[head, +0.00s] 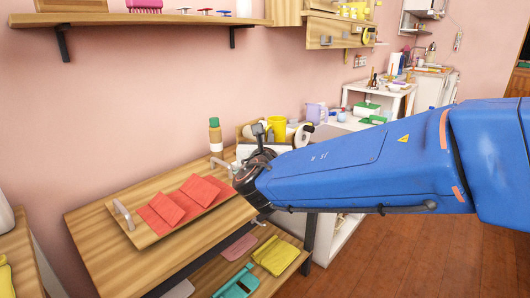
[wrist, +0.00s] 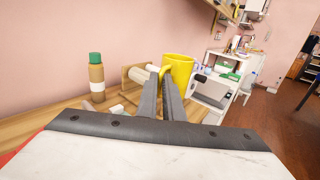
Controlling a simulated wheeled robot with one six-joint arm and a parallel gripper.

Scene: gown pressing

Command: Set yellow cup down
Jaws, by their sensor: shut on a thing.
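The yellow cup (wrist: 178,68) is upright in the wrist view, just beyond my gripper's fingertips. My gripper (wrist: 166,76) is shut on the cup's handle, which shows as a yellow loop at the finger ends. In the head view the yellow cup (head: 277,128) shows just past the end of my blue arm, over the right end of the wooden table. My gripper (head: 262,132) is small there and partly hidden by the wrist. I cannot tell whether the cup's base touches anything.
A wooden tray (head: 147,238) with red folded cloths lies on the wooden table (head: 100,262). A brown bottle with a green cap (head: 215,134) stands at the back edge. A paper roll (wrist: 138,74) lies behind my gripper's fingers. Folded cloths (head: 275,255) lie on the lower shelf.

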